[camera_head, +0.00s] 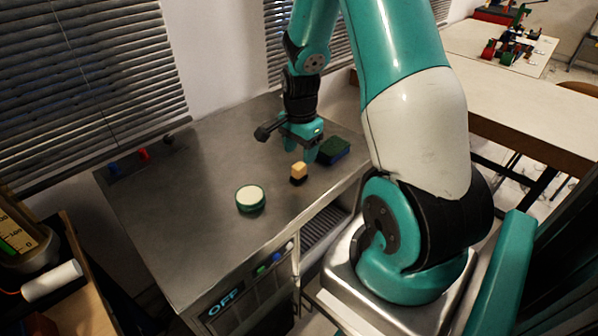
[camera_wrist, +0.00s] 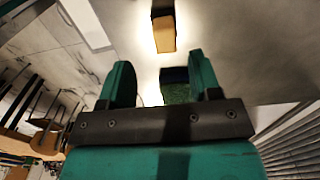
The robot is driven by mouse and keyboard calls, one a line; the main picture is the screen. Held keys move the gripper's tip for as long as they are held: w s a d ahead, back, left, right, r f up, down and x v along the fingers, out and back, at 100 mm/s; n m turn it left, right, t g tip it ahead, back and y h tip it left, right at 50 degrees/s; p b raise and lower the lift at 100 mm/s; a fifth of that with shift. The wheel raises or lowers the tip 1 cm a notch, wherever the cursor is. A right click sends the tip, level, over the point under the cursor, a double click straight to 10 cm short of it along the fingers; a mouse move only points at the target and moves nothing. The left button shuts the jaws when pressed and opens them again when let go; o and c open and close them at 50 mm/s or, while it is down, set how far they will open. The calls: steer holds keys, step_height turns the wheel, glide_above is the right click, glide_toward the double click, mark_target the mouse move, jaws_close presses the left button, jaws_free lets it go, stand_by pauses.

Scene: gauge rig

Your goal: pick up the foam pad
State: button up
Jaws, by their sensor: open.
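My gripper (camera_head: 301,147) is above the counter, just left of the pad, pointing down. In the wrist view, the green pad (camera_wrist: 175,87) shows between the two fingers (camera_wrist: 160,75), which are apart with nothing held. The fingers and gripper body hide part of it there. A small tan block with a dark base (camera_head: 299,171) stands near the gripper; it also shows beyond the fingertips in the wrist view (camera_wrist: 164,34).
A round green tin with a white top (camera_head: 250,197) stands farther left on the metal counter (camera_head: 190,220). Small red, blue and black knobs (camera_head: 143,154) line its back left edge. The left part of the counter is mostly clear. A wall with blinds rises behind.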

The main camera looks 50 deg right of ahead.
mark_target(299, 165)
steer(key=shift+w+f+p, duration=0.15)
steer(key=shift+f+p, duration=0.15)
steer(key=shift+f, duration=1.2)
steer(key=shift+w+f+p, duration=0.15)
steer(key=shift+f+p, duration=0.15)
steer(key=shift+f, duration=1.2)
steer(key=shift+c, duration=0.2)
steer(key=c, duration=1)
